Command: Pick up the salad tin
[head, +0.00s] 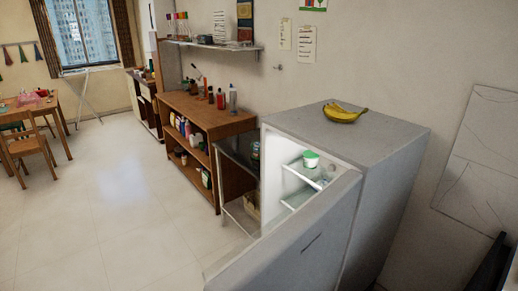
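A small round white tub with a green lid (311,159) stands upright on the upper shelf inside the open fridge (385,170). It is the only thing in view that looks like the salad tin, but no label can be read. A small, unclear object sits just below and to the right of it. The fridge door hides the lower right of the inside. Neither of my grippers is in view.
The fridge door (290,240) swings out toward the front. Bananas (343,114) lie on the fridge top. A wooden shelf unit (208,130) with bottles stands behind. A table (30,108) and chair (28,150) are far left. The floor (110,205) at left is clear.

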